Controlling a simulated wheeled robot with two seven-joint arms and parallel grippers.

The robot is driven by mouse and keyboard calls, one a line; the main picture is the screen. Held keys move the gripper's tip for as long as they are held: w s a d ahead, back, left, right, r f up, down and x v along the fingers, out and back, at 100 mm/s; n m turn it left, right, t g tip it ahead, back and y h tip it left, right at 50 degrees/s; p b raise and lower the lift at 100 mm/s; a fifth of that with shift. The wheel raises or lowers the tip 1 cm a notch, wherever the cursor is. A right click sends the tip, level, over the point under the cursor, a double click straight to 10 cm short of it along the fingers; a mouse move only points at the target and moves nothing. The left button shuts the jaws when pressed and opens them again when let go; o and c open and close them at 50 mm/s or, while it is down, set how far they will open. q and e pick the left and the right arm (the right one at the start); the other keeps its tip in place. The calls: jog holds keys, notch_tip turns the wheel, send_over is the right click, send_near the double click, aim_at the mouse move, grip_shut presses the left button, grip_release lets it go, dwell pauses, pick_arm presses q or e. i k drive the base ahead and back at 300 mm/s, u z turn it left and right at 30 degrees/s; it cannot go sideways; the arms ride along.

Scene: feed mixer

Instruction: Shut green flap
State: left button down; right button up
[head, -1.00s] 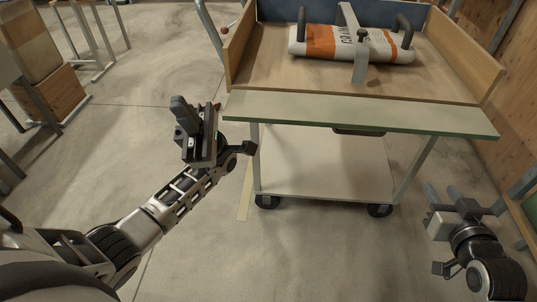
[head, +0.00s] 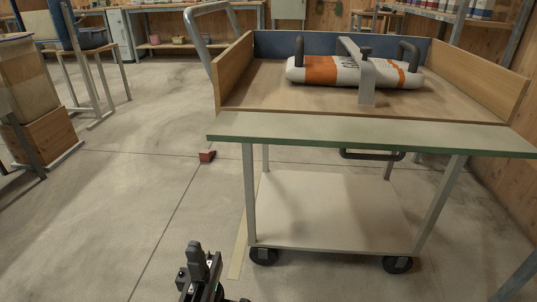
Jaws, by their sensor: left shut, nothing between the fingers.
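The green-edged flap (head: 370,136) is at the front of the wooden cart tray (head: 290,104). It lies folded down, about level with the tray floor, and the tray front is open. A dark handle (head: 372,155) hangs below the flap. My left gripper (head: 196,258) is at the bottom of the head view, left of the cart's front leg, well below the flap and apart from it. Its fingers are together with nothing between them. My right gripper is out of view.
A white and orange sack (head: 330,71) lies in the tray with dark handles and a grey bracket (head: 367,85). The cart has a lower shelf (head: 330,210) and black wheels (head: 397,264). A small red block (head: 207,156) is on the floor. Floor to the left is open.

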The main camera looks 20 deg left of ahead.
aim_at(403, 136)
jog(key=i, duration=0.9)
